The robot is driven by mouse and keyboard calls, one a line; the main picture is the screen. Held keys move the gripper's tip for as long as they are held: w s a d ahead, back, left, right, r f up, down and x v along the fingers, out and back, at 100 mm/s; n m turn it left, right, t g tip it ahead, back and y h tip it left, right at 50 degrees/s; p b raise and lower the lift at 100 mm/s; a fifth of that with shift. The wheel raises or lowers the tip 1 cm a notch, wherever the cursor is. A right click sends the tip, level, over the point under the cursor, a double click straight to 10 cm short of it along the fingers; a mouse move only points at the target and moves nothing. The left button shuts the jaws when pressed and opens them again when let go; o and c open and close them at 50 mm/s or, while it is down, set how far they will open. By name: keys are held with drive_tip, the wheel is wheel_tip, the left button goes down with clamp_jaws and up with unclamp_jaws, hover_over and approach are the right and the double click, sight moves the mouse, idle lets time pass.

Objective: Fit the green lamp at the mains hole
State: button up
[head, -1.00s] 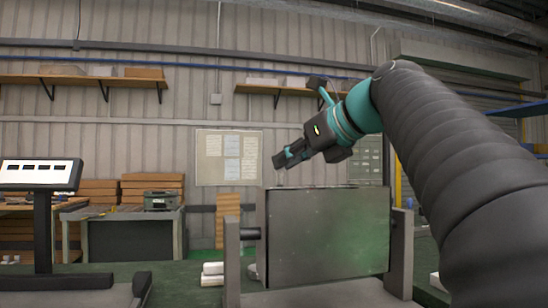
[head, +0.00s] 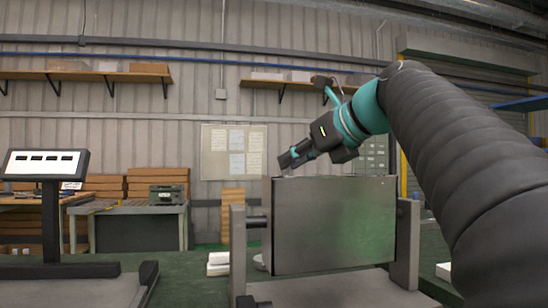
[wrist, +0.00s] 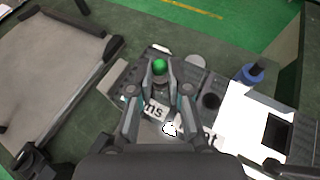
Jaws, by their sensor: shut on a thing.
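The green lamp (wrist: 160,66) shows its green dome in the wrist view, with a dark body below it. My gripper (wrist: 160,82) is shut on the lamp, a finger on each side. A plate with large dark letters, of which "ns" (wrist: 155,108) is readable, lies just under the fingers. A dark round hole (wrist: 210,101) is to the right of it. I cannot tell which hole is the mains one. In the head view my gripper (head: 287,160) is just above the top left corner of the grey metal panel box (head: 335,225); the lamp is not discernible there.
The box stands in a frame with upright posts (head: 237,250). A blue-topped part (wrist: 250,73) and a grey disc (wrist: 195,62) sit near the hole in the wrist view. A screen on a stand (head: 45,163) is at the left. White blocks (head: 218,263) lie beside the frame.

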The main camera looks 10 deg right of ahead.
drive_tip(key=shift+f, duration=0.35)
drive_tip(key=o, duration=0.8)
drive_tip(key=shift+o, duration=0.2)
drive_tip(key=v, duration=1.2)
